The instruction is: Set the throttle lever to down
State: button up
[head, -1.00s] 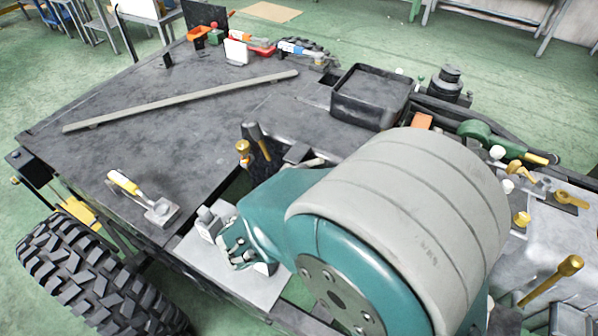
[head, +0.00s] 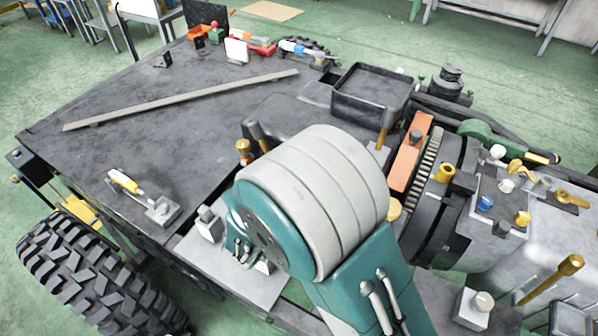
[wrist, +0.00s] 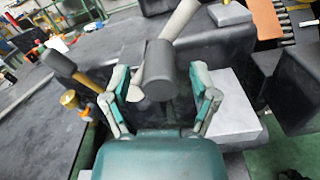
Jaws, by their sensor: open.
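My gripper (wrist: 159,72) is open in the wrist view, with its two green fingers apart. A grey lever (wrist: 161,72) with a thick cylindrical end and a paler rod shows between and beyond the fingertips; I cannot tell whether they touch it. No label shows, so I cannot tell for sure that it is the throttle lever. In the head view my arm hides the gripper and this lever. A dark-handled lever (wrist: 60,64) and a gold knob (wrist: 70,99) stand left of the gripper; the gold knob also shows in the head view (head: 243,146).
A yellow-handled lever (head: 125,182) sits on the left deck edge. Several knobs crowd the right side. The dark deck (head: 180,145) is mostly bare, with a long bar across it.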

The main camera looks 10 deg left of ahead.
jog(key=shift+x, duration=1)
grip_shut()
